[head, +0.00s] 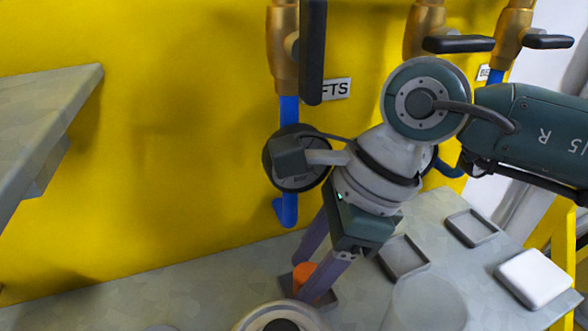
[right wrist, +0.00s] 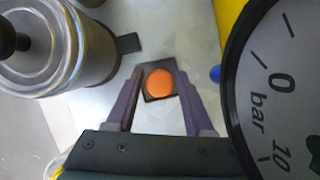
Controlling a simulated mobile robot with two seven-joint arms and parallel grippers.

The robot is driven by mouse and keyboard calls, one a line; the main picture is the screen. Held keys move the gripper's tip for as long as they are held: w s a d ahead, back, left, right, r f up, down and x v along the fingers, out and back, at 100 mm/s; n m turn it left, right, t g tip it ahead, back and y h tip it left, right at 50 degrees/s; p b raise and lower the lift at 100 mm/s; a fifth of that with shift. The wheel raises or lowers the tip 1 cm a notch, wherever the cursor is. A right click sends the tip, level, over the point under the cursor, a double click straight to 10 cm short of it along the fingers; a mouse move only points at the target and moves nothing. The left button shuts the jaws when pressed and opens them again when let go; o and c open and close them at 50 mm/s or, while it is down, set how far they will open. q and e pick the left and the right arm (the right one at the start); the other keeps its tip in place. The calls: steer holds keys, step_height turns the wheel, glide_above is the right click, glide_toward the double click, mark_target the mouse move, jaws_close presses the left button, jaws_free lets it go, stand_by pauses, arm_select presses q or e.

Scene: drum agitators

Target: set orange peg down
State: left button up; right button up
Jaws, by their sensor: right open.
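The orange peg (head: 304,272) stands on a small dark square tray (head: 330,298) on the grey bench. In the right wrist view the peg (right wrist: 160,82) shows from above as an orange disc on the dark square tray (right wrist: 146,97). My right gripper (head: 314,275) is open around the peg, with one purple finger on either side. In the right wrist view the fingertips (right wrist: 156,75) flank the peg with a gap on both sides. My left gripper is not in view.
A round pressure gauge (right wrist: 285,90) is close beside the right gripper. A metal cylinder (right wrist: 55,50) stands on the other side. Two more trays (head: 403,257) (head: 471,228) and a white block (head: 534,278) lie to the right. Valves with black handles (head: 313,55) hang on the yellow wall.

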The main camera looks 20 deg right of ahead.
arm_select(q)
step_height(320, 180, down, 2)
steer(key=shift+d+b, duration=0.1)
steer(key=shift+b, duration=0.85)
arm_select(e)
steer(key=s+d, duration=0.1)
steer(key=d, duration=0.2)
steer(key=s+d, duration=0.1)
steer(key=d, duration=0.3)
steer(key=s+d, duration=0.1)
steer(key=d, duration=0.3)
steer(key=shift+s+d+r, duration=0.2)
steer(key=shift+d, duration=0.25)
